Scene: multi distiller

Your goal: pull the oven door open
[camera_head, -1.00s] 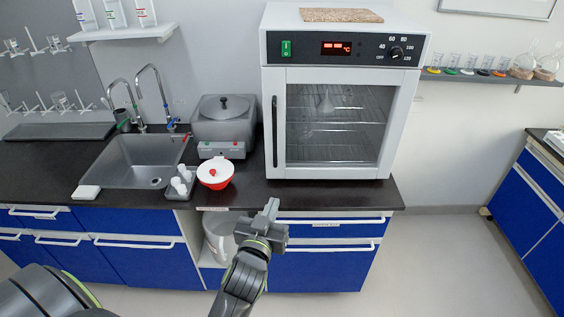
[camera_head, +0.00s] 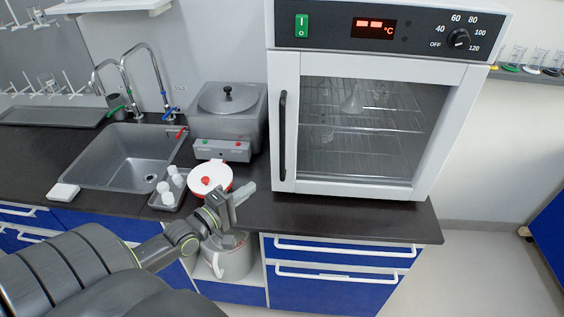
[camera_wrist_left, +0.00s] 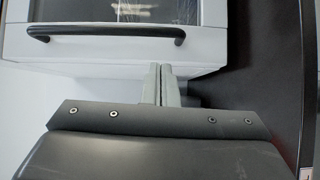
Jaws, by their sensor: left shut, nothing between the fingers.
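The white oven (camera_head: 455,130) stands on the dark counter with its glass door (camera_head: 375,115) closed. Its black vertical handle (camera_head: 283,135) is on the door's left side. In the left wrist view the handle (camera_wrist_left: 105,32) runs across the upper part. My left gripper (camera_head: 248,188) is in front of the counter's edge, below and left of the handle. Its fingers (camera_wrist_left: 161,72) are together with nothing between them, pointing toward the oven near one end of the handle but apart from it. My right gripper is not in view.
A sink (camera_head: 125,155) is further left. Drawers with white handles (camera_head: 345,247) are below the counter.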

